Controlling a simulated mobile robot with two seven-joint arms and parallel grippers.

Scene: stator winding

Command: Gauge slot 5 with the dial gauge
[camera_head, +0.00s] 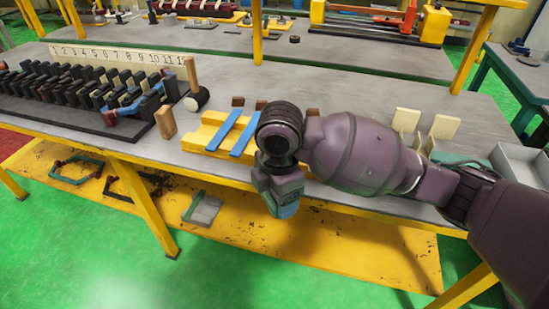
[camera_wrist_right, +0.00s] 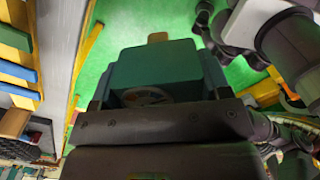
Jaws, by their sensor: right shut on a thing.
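My right gripper (camera_head: 284,190) hangs in front of the bench's front edge, pointing down, shut on a dark teal block-like thing (camera_head: 288,210). In the right wrist view the teal thing (camera_wrist_right: 155,68) fills the space between the jaws, with part of a round dial-like face and a small tan tip showing; I take it for the dial gauge. The stator, a row of black slot teeth (camera_head: 75,88), lies on a dark base at the left of the bench. A number strip (camera_head: 118,56) stands behind it, with 5 left of its middle. My left gripper is not in view.
A yellow block with blue strips (camera_head: 232,132) lies just left of my right gripper. A mallet (camera_head: 195,92) and a wooden block (camera_head: 166,122) stand beside the stator. Cream blocks (camera_head: 444,127) and a grey tray (camera_head: 520,160) are at right. A yellow shelf lies below.

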